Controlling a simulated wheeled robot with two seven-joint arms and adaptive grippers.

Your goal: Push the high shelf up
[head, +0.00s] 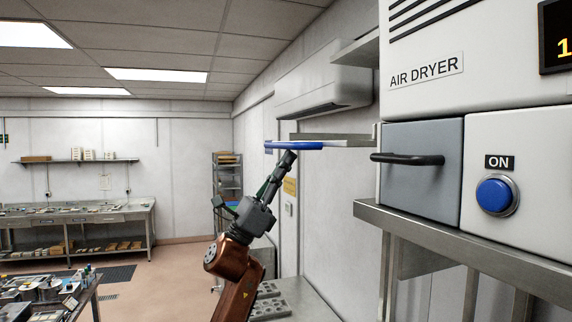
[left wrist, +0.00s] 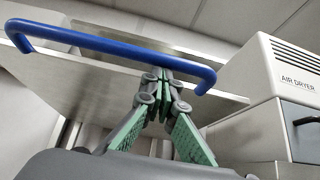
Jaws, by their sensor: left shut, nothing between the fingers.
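The high shelf (head: 345,138) is a thin grey plate seen nearly edge-on, left of the air dryer, with a blue bar handle (head: 293,146) on its front. In the left wrist view its underside (left wrist: 95,92) shows, and the blue bar (left wrist: 110,47) crosses above. My left gripper (head: 289,157) points up from below, its tips just under the blue bar. In the left wrist view, its green-padded fingers (left wrist: 163,76) are shut with nothing between them, and their tips are close to the bar. I cannot tell whether they touch it. My right gripper is in neither view.
The air dryer (head: 425,100), with a grey drawer (head: 420,185) and black handle, stands at right on a steel bench (head: 450,245). A pale wall unit (head: 320,80) hangs above the shelf. Work tables (head: 80,220) stand at far left, with open floor between.

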